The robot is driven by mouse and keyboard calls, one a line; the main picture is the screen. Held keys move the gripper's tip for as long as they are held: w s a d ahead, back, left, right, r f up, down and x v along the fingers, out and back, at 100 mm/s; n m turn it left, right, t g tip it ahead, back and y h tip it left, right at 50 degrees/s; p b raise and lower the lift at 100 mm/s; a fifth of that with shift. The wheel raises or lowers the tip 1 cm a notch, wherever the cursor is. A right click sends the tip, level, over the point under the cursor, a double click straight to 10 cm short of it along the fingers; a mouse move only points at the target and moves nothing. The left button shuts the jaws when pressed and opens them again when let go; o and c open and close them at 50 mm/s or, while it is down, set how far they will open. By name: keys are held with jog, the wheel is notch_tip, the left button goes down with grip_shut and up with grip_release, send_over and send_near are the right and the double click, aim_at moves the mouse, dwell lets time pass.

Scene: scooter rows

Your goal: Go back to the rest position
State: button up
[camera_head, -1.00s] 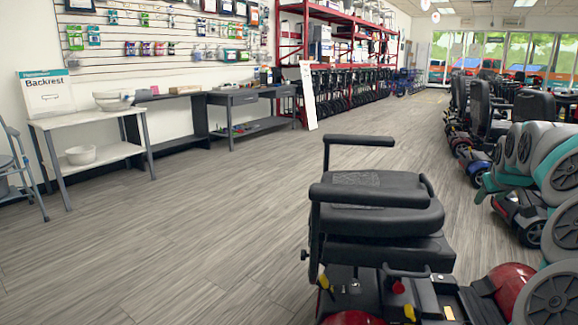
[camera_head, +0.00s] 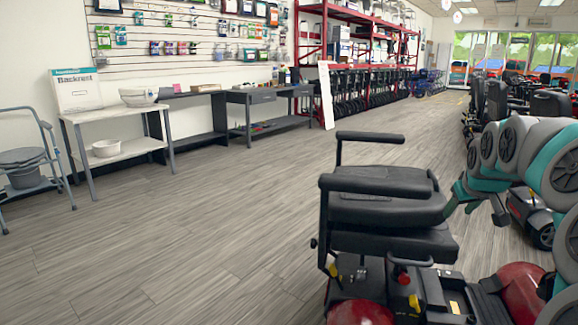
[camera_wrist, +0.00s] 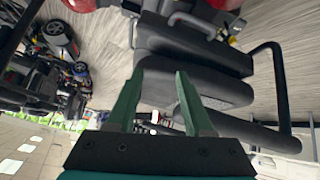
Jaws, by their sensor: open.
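My gripper (camera_wrist: 160,105) shows in the wrist view with its two green fingers apart and nothing between them. The wrist picture is upside down, with the ceiling at the bottom left. Beyond the fingers is the black seat of a red scooter; whether they touch it I cannot tell.
A white table (camera_head: 110,112) with bowls and a Backrest sign, a dark bench (camera_head: 270,95) and a commode chair (camera_head: 25,160) line the left wall. Red shelving (camera_head: 355,40) stands behind. More scooters (camera_head: 490,105) stand at the right. The floor (camera_head: 170,235) at centre left is clear.

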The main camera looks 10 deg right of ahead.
jog(key=s+a+f+n+g+y, duration=0.1)
jog(key=s+a+f, duration=0.1)
jog(key=a, duration=0.6)
jog(key=s+a+f+n+g+y, duration=0.1)
jog(key=a+f, duration=0.2)
jog(key=a, duration=0.5)
jog(key=s+a+f+n+g+y, duration=0.1)
jog(key=s+a+f, duration=0.1)
jog(key=a, duration=0.7)
jog(key=s+a+f+g, duration=0.1)
jog(key=s+a+f, duration=0.2)
jog(key=s+a, duration=0.2)
jog(key=s+a+f+g, duration=0.2)
jog(key=s+a+f, duration=0.2)
jog(key=s, duration=0.7)
jog(key=s+a+f+g+y, duration=0.1)
jog(key=s+a+f+g, duration=0.1)
jog(key=s+a, duration=0.3)
jog(key=s+f, duration=0.1)
jog(key=s, duration=0.2)
jog(key=shift+s+a+f, duration=0.25)
jog(key=shift+s+a, duration=0.05)
jog(key=shift+a, duration=0.1)
